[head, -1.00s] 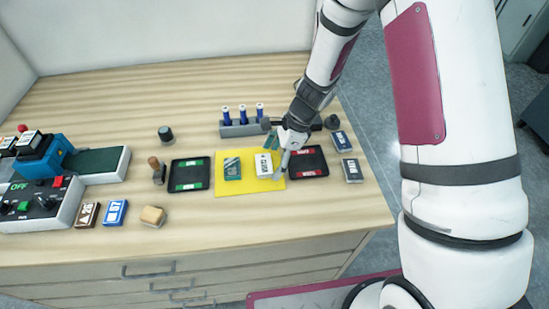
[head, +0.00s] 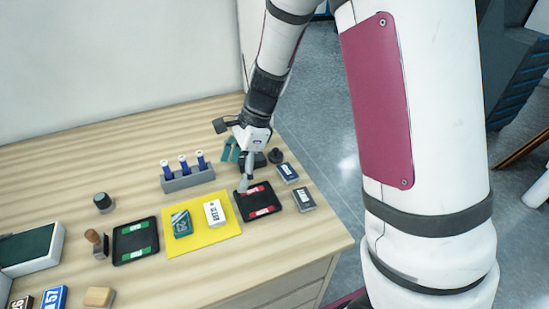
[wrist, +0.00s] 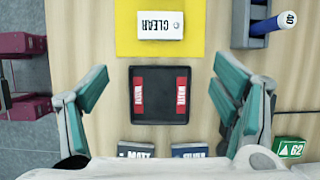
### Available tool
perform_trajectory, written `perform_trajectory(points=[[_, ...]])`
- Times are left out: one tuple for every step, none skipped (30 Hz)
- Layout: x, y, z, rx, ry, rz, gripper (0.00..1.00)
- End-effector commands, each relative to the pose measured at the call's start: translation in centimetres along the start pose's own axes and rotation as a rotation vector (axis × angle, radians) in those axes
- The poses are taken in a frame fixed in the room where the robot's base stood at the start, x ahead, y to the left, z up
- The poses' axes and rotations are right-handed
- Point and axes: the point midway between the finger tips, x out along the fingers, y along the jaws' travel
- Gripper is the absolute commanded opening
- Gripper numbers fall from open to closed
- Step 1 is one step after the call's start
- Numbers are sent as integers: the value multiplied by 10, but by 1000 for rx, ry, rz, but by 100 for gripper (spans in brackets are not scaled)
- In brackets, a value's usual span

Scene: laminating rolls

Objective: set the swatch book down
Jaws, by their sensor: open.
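The white block marked CLEAR (head: 215,213), with a small round spot at one corner, looks like the swatch book. It lies flat on the yellow mat (head: 205,240), to the right of a dark green block (head: 181,224). In the wrist view the CLEAR block (wrist: 158,27) is at the top, beyond my fingers. My gripper (head: 240,168) is open and empty near the black tray with red labels (head: 258,200). In the wrist view the bare tray (wrist: 160,95) shows between my spread teal fingers. The CLEAR block is apart from my gripper.
A grey rack with several blue-bodied rolls (head: 188,178) stands behind the mat. Two small dark boxes (head: 304,199) lie right of the red-labelled tray. A black tray with green labels (head: 135,240) is left of the mat. A dark knob (head: 275,156) stands near my gripper.

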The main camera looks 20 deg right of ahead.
Motion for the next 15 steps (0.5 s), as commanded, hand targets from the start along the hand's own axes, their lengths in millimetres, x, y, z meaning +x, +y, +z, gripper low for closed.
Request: perform_trajectory(points=[[-5,1,2,-17,1,-5,81],[-9,2,3,-36,2,-10,81],[-17,5,6,-71,5,-18,81],[-24,8,8,-104,8,-26,81],[-32,12,10,-145,14,-33,81],[-45,17,14,-208,22,-47,81],[-55,23,17,-261,31,-56,81],[-66,29,19,-318,41,-66,81],[-79,37,23,-396,58,-80,81],[-89,44,25,-454,71,-90,81],[-98,51,26,-512,87,-98,81],[-110,60,28,-590,109,-108,81],[-119,68,30,-647,127,-115,81],[-127,75,30,-703,145,-121,81],[-138,85,31,-777,173,-131,81]])
